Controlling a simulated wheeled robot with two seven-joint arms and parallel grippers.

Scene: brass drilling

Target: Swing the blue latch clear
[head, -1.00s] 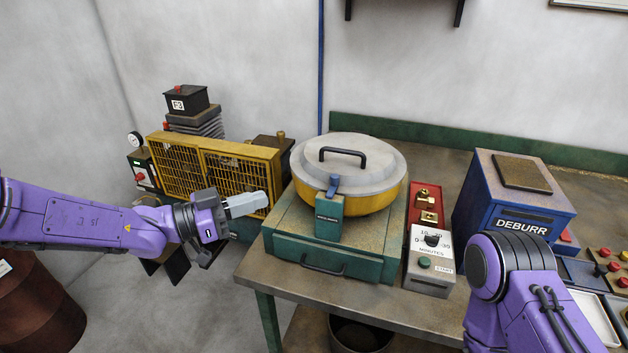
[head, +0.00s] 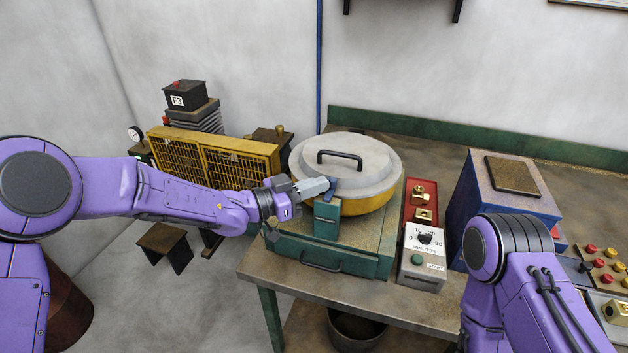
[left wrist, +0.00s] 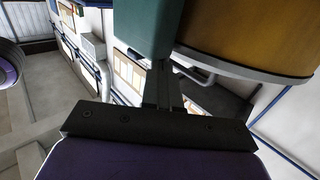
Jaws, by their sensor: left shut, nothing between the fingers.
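The blue latch (head: 332,190) sits on top of the green post (head: 326,221) at the front of the yellow round bowl (head: 362,207) with its grey lid (head: 375,173). My left gripper (head: 326,184) is shut and empty, its fingertips at the latch from the left and partly hiding it. I cannot tell whether they touch it. In the left wrist view my shut fingers (left wrist: 160,85) lie close to the green post (left wrist: 148,25) and the yellow bowl (left wrist: 250,35); the latch is not clearly visible there. My right arm shows at the right, its gripper outside the view.
A green drawer base (head: 350,262) carries the bowl. A timer box (head: 422,258) and a red tray (head: 409,211) with brass parts stand to its right. A blue box (head: 500,205) stands farther right. A yellow mesh guard (head: 200,157) stands behind my left arm.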

